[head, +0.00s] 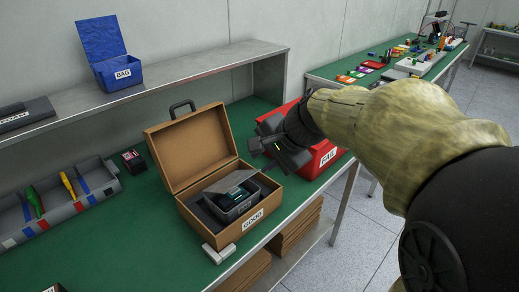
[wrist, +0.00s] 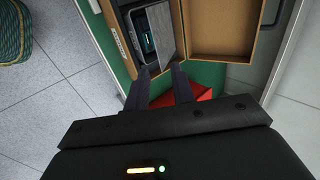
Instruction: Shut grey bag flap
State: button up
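A small grey bag (head: 240,209) sits inside a brown box (head: 190,203) labelled GOOD on the green bench. A dark device with a greenish screen (head: 237,194) lies in the bag. The bag's grey flap (head: 222,181) stands open along the bag's back side; in the wrist view it shows as a grey panel (wrist: 162,29) beside the bag (wrist: 140,30). My gripper (head: 263,153) is beside the box's right side, above the bench, apart from the flap. In the wrist view its two fingers (wrist: 161,72) are spread with nothing between them.
The brown box's lid (head: 190,148) stands open at the back. A red FAIL bin (head: 322,157) is right behind my gripper. A grey parts tray (head: 70,208) is at left. A blue open bag (head: 115,73) stands on the shelf. A small light block (head: 219,253) lies in front.

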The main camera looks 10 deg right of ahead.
jog(key=shift+c, duration=1.2)
jog(key=s+d+f+n, duration=0.1)
jog(key=f, duration=0.2)
jog(key=s+f+n+g+h, duration=0.1)
jog(key=s+f, duration=0.1)
jog(key=f, duration=0.1)
jog(key=s+d+f+n+g+h, duration=0.1)
jog(key=f+n, duration=0.1)
jog(key=f, duration=0.2)
jog(key=shift+s+d+f, duration=0.1)
jog(key=shift+s+d, duration=0.05)
jog(key=shift+d, duration=0.15)
grip_shut()
jog(key=s+d+f+n+g+h, duration=0.1)
jog(key=s+d+f+n+h, duration=0.1)
jog(key=s+f+n, duration=0.4)
notch_tip(320, 180, down, 3)
jog(key=shift+s+d+n, duration=0.15)
jog(key=shift+s+n, duration=0.25)
jog(key=shift+n, duration=0.1)
jog(key=shift+w, duration=0.15)
